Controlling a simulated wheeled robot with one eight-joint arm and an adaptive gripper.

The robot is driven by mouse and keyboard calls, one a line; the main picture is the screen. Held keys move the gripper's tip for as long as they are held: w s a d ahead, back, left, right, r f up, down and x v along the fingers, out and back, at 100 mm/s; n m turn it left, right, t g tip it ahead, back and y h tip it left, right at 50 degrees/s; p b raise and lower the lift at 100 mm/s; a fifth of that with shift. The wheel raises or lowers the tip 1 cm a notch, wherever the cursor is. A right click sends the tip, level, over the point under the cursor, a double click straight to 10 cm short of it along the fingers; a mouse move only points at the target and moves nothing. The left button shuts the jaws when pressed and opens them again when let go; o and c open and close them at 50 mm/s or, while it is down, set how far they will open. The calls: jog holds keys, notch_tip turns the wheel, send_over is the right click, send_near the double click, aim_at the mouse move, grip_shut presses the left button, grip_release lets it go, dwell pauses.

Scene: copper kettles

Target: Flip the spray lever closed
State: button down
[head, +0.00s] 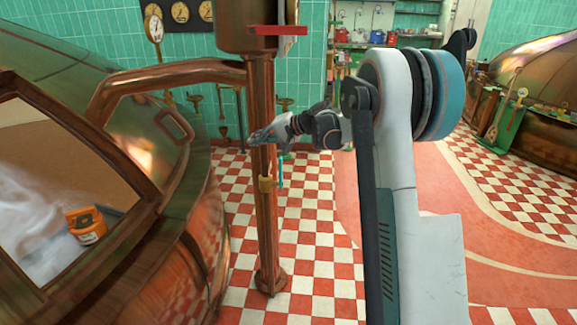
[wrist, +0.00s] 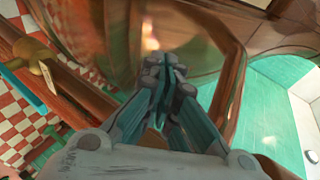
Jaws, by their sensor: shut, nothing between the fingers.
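A copper post (head: 262,225) stands beside the big kettle in the head view. A brass fitting (head: 265,184) with a thin blue-teal lever (head: 280,173) sits on it, the lever hanging roughly upright along its right side. In the wrist view the brass fitting (wrist: 32,52) is at upper left, with a blue bar (wrist: 12,78) beside it and a pale tag below. I cannot tell for sure that this is the spray lever. My gripper (head: 253,138) is shut and empty, across the post's outline above the fitting. Its closed fingertips also show in the wrist view (wrist: 168,66).
The copper kettle (head: 190,215) fills the left, with an open hatch holding an orange device (head: 86,226). A copper pipe (head: 170,75) joins it to the post. A box with a red bar (head: 278,30) tops the post. Checkered floor is clear right of the post.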

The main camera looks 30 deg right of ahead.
jog(key=m+t+y, duration=0.1)
jog(key=m+t, duration=0.1)
send_over(281, 173)
jog(key=d, duration=0.2)
notch_tip(281, 173, down, 9)
jog(key=s+d+f+m+t+y+b, duration=0.1)
jog(key=s+d+f+t, duration=0.1)
jog(key=d+f, duration=0.8)
jog(key=shift+s+d+t+b, duration=0.15)
jog(key=shift+d+t+b, duration=0.2)
jog(key=shift+d+t, duration=0.15)
jog(key=shift+a+f, duration=0.1)
jog(key=w+a+b, duration=0.4)
jog(key=a, duration=0.4)
jog(key=shift+w, duration=0.4)
